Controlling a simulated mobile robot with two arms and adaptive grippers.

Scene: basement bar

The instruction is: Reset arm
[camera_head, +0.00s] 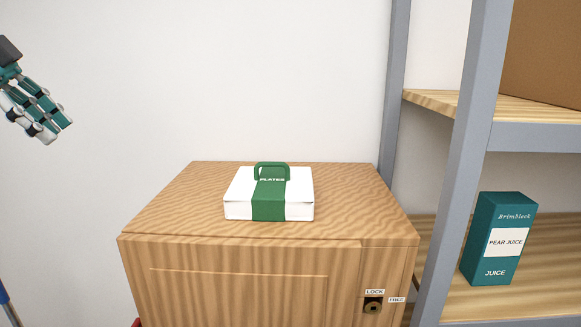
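My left gripper (56,132) hangs in the air at the upper left, with teal and black fingers pointing down and to the right. Its fingers are seen at an angle, so I cannot tell how far apart they are. I see nothing held at its tips. It is well apart from the wooden cabinet (330,240) and the box on it. My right gripper is out of view.
A white box with a green band and handle (270,195) sits on the cabinet top. A lock dial (373,306) is on the cabinet front. At right, a grey-framed shelf (467,150) holds a teal pear juice carton (497,240). The wall behind is bare.

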